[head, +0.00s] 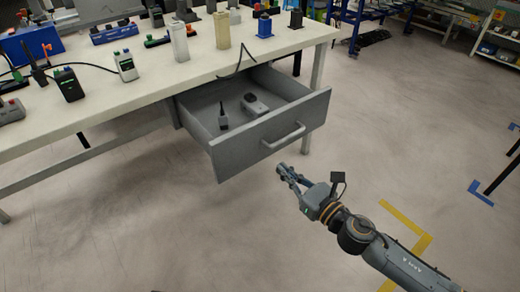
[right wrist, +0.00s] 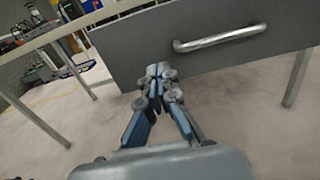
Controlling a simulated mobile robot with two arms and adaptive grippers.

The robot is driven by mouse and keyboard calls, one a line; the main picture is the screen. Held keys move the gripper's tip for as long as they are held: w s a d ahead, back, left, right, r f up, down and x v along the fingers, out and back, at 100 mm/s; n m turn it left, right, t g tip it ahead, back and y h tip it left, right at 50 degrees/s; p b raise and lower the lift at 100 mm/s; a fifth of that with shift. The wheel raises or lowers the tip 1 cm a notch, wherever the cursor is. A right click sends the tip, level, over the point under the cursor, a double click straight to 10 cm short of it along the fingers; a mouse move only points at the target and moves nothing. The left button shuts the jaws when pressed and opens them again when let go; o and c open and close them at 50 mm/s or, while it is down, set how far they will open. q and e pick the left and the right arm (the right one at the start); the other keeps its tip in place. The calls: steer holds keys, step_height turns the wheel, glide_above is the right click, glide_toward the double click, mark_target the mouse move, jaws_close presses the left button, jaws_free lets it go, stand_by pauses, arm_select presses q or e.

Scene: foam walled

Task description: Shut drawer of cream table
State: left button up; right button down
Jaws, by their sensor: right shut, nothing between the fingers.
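The cream table (head: 205,66) stands at the upper left of the head view. Its grey drawer (head: 226,152) is pulled out under the right end of the top, with a silver bar handle (head: 284,138) on its front. Two small devices lie inside the drawer. My right gripper (head: 281,173) is shut and empty, low in front of the drawer front and below the handle. In the right wrist view, the drawer front (right wrist: 180,48) fills the upper part and its handle (right wrist: 220,38) is right of my fingertips. I cannot tell whether the fingertips touch the front. My left gripper is not in view.
On the tabletop stand several radios, chargers and boxes, among them a cream box (head: 222,30) and a blue bin (head: 30,46). A table leg (head: 313,100) stands right of the drawer.

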mark_target(253, 144)
steer(key=x, duration=0.9)
steer(key=shift+w+a, duration=0.2)
steer(key=shift+w, duration=0.1)
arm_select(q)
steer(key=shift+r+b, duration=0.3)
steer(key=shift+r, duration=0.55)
arm_select(e)
steer(key=shift+w+a, duration=0.3)
steer(key=shift+w, duration=0.1)
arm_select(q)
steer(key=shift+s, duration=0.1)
arm_select(e)
steer(key=shift+a, duration=0.15)
